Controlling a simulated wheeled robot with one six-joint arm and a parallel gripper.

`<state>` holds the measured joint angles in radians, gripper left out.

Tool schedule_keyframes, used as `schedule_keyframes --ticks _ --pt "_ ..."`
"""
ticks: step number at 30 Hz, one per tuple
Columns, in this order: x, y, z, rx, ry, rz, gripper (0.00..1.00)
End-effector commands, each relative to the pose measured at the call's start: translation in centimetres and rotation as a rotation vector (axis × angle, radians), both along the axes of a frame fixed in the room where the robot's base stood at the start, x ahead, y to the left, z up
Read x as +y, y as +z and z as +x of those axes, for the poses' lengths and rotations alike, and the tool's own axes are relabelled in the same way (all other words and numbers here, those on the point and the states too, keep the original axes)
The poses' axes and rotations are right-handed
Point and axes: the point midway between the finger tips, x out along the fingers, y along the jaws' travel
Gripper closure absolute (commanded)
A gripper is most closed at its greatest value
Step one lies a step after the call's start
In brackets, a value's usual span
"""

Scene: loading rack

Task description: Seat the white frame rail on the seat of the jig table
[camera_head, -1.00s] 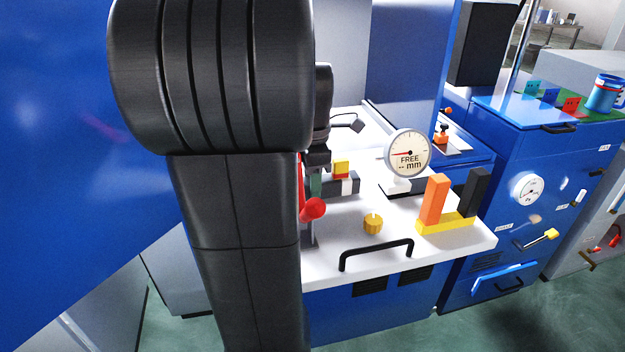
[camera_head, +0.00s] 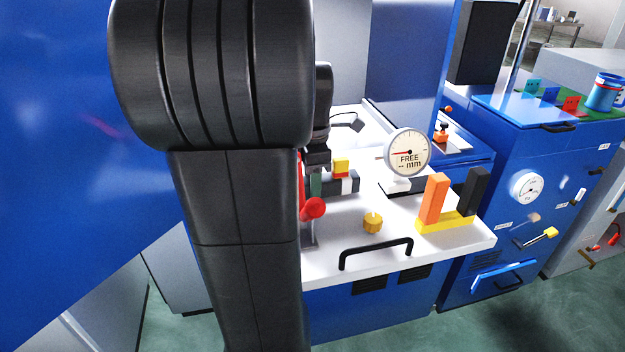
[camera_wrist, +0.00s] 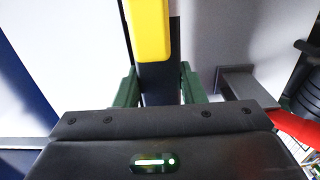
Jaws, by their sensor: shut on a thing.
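My gripper (camera_wrist: 158,90) has green fingers, shut on a dark part of a piece between them. I take this piece to be the white frame rail; a bar with a white band (camera_head: 347,184) and dark ends shows beside the gripper (camera_head: 316,185) in the head view. A yellow block (camera_wrist: 150,30) lies over the dark part in the wrist view; in the head view a yellow and red block (camera_head: 341,167) sits above the bar. The jig table (camera_head: 385,250) has a white top. My arm hides its left part. I cannot make out the seat or any contact with it.
A dial (camera_head: 407,152) reading "FREE" stands on the table. An orange upright (camera_head: 434,199) and a black one (camera_head: 474,191) rise from a yellow base.

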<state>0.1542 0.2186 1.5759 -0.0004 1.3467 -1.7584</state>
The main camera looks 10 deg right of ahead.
Motion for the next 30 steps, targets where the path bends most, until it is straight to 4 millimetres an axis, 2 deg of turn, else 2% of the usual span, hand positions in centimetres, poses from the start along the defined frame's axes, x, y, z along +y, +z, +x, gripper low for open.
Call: schedule_keyframes --ticks 24,25,28,30 --pt "-0.01 -0.92 0.00 0.000 0.000 -0.001 1.00" --pt "-0.01 -0.85 0.01 -0.001 0.000 -0.001 0.58" --pt "-0.01 -0.85 0.01 -0.001 0.000 0.000 0.38" --pt "-0.01 -0.86 0.00 0.000 0.000 0.000 0.38"
